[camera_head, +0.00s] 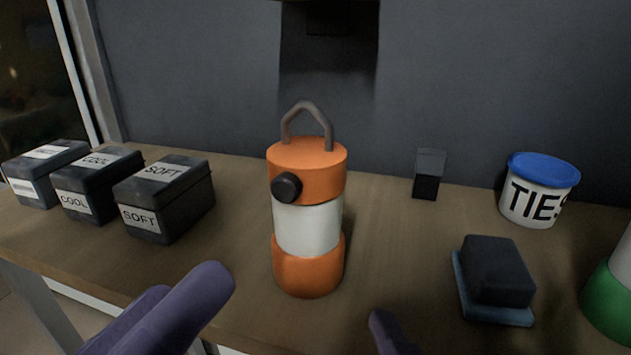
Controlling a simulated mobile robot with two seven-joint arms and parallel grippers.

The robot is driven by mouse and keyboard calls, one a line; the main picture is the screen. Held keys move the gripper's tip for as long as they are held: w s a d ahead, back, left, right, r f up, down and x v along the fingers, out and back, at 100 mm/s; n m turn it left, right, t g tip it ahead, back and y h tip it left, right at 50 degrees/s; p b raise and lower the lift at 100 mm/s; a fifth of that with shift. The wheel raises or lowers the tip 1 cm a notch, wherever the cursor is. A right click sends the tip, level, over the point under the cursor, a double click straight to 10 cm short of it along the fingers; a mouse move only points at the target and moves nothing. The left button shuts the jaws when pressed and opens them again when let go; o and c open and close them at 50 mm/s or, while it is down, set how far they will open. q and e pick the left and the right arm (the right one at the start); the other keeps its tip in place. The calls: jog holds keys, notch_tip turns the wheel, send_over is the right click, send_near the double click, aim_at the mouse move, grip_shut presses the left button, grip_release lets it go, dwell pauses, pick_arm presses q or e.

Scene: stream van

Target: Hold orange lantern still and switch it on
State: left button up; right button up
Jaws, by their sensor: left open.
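The orange lantern (308,265) stands upright on the wooden table. It has an orange cap and base, a whitish middle that shows no clear glow, a grey loop handle on top and a round dark knob (286,187) at the upper left of its front. My left gripper (190,285), with purple fingers, is open in front of the lantern and to its left, apart from it. A small purple tip (385,332) at the bottom edge, right of the lantern, may be my right gripper; most of it is cut off.
Several dark labelled boxes (165,200) stand at the left. A white TIES tub (540,195) with a blue lid, a dark block on a blue base (495,272) and a green-and-white object (612,300) are at the right. A small dark box (428,174) stands by the wall.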

aim_at(318, 243)
jog(key=w+r+n+t, duration=0.1)
jog(key=n, duration=0.2)
jog(key=w+r+n+t+y, duration=0.1)
jog(key=w+r+n, duration=0.1)
jog(key=n, duration=0.2)
jog(key=w+r+n+t, duration=0.1)
jog(key=n, duration=0.3)
jog(key=shift+w+a+r+y, duration=0.25)
jog(key=shift+a+y, duration=0.1)
jog(key=shift+y, duration=0.05)
jog(key=n, duration=0.4)
jog(key=w+n+y, duration=0.1)
jog(key=n, duration=0.1)
jog(key=shift+w+a+n, duration=0.1)
jog(key=shift+a+n, duration=0.15)
jog(key=shift+n, duration=0.15)
jog(key=n, duration=0.4)
jog(key=w+n+y, duration=0.1)
jog(key=n, duration=0.1)
jog(key=shift+w+a+f+t, duration=0.1)
jog(key=shift+a+f+t, duration=0.05)
jog(key=shift+a+t, duration=0.15)
jog(key=x, duration=0.9)
jog(key=shift+w, duration=0.4)
